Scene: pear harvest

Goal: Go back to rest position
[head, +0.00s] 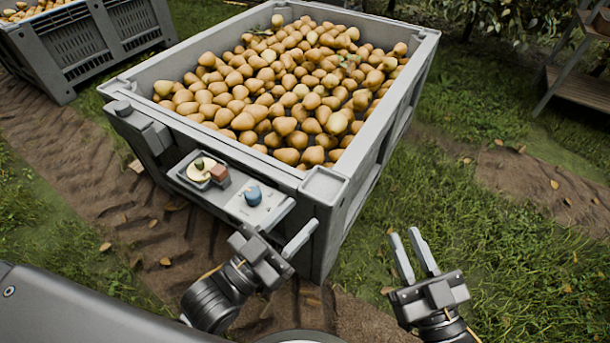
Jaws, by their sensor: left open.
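My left gripper (302,213) is open, with its two fingers apart and nothing between them. It is in front of the near side of the large grey crate (325,185), close to a small ledge on its wall. My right gripper (404,235) points upward over the grass to the right of the crate. Its two fingers are apart and it holds nothing. Many yellow-brown pears (290,90) fill the crate.
The ledge carries a small grey tray (184,178) with a pale round item and a reddish block (219,173), and a blue item (253,195) on a pale plate. Another pear crate (90,45) stands at upper left. A wooden stand (580,88) is at upper right. Open grass lies right.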

